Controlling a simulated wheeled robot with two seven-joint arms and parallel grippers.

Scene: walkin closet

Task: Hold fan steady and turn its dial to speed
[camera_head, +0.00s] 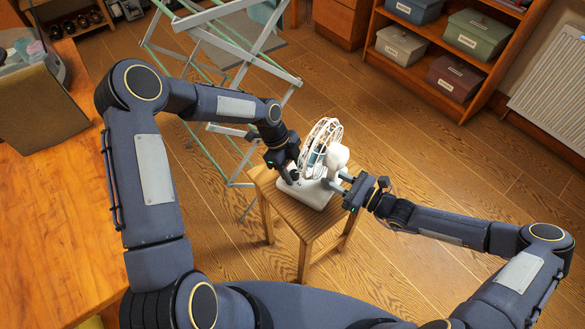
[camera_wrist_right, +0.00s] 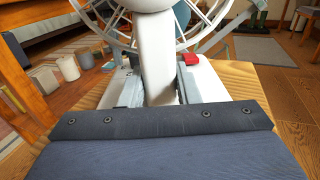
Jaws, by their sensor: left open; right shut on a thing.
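A white fan (camera_head: 322,150) with a round wire cage stands upright on a small wooden stool (camera_head: 310,218). My right gripper (camera_head: 340,183) is shut on the fan's stem; in the right wrist view the stem (camera_wrist_right: 157,62) stands between its two fingers (camera_wrist_right: 157,92). My left gripper (camera_head: 287,178) is open at the left side of the fan's white base (camera_head: 312,194); whether it touches is too small to tell. A red part (camera_wrist_right: 191,59) shows by the base in the right wrist view. I cannot make out the dial; the left gripper may hide it.
A folding drying rack (camera_head: 235,60) stands close behind the stool. A wooden table (camera_head: 45,215) fills the left side. Shelves with storage boxes (camera_head: 478,32) and a white radiator (camera_head: 552,88) stand at the back right. The floor right of the stool is clear.

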